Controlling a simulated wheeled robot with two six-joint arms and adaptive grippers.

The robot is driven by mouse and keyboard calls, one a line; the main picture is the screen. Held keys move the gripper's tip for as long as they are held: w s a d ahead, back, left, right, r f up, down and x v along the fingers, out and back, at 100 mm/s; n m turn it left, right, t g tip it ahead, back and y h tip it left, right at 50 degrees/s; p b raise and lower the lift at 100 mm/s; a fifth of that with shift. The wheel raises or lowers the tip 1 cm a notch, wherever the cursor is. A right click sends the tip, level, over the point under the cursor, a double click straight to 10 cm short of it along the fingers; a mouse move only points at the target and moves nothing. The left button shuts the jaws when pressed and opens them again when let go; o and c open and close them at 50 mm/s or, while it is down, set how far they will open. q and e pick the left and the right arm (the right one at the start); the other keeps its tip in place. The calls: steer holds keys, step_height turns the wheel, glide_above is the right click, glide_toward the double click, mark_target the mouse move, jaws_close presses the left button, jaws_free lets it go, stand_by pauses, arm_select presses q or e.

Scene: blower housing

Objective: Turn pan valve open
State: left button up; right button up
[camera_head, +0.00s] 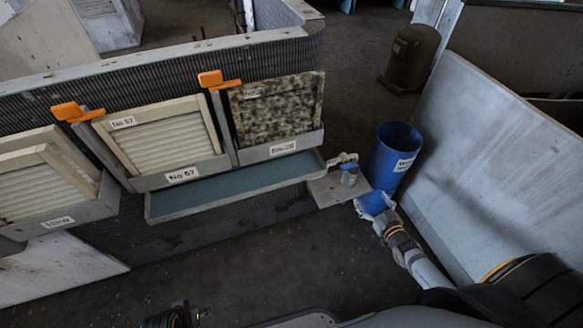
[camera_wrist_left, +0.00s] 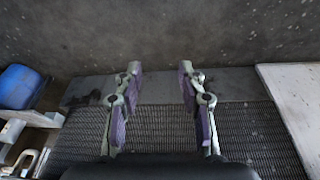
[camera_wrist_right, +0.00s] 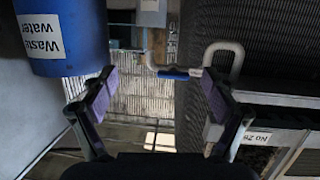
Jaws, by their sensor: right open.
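The long drain pan (camera_head: 240,188) hangs under the filters, with a grey rim and blue-green floor. At its right end is a pale bent pipe with the pan valve (camera_head: 349,169). In the right wrist view the valve's blue handle (camera_wrist_right: 176,74) lies level in the picture beside the U-shaped pipe (camera_wrist_right: 232,48). My right gripper (camera_head: 374,205) is open, below and right of the valve, beside the blue bin. In its wrist view the fingers (camera_wrist_right: 157,82) are apart, with the handle ahead between them and no contact visible. My left gripper (camera_wrist_left: 160,75) is open and empty.
A blue bin (camera_head: 396,157) labelled as waste water stands right of the valve, close to my right gripper. Labelled filters (camera_head: 175,137) and orange handles (camera_head: 218,79) line the housing. A pale panel (camera_head: 495,165) bounds the right side.

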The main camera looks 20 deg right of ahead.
mark_target(351, 168)
steer(key=w+r+t+b, duration=0.1)
steer(key=w+b, duration=0.1)
steer(key=w+a+r+t+y+b, duration=0.1)
steer(key=w, duration=0.1)
steer(key=w+a+r+t+b, duration=0.1)
steer(key=w+b, duration=0.1)
steer(key=w, duration=0.1)
steer(key=shift+w+a+r+n+y+b, duration=0.1)
steer(key=shift+a+r+n+y+b, duration=0.05)
steer(key=shift+r+n+y+b, duration=0.2)
steer(key=shift+w+r, duration=0.1)
steer(key=shift+w, duration=0.65)
steer(key=shift+w+a+b, duration=0.15)
steer(key=shift+w+b, duration=0.65)
steer(key=shift+w, duration=0.25)
steer(key=shift+w+a+b, duration=0.1)
steer(key=shift+w+b, duration=0.5)
steer(key=shift+w, duration=0.65)
arm_select(q)
steer(key=w+r+t, duration=1.4)
steer(key=w+r, duration=0.4)
steer(key=r, duration=0.3)
steer(key=shift+d+r, duration=0.35)
steer(key=shift+d, duration=0.05)
arm_select(e)
steer(key=shift+w+r, duration=0.1)
steer(key=c, duration=1.2)
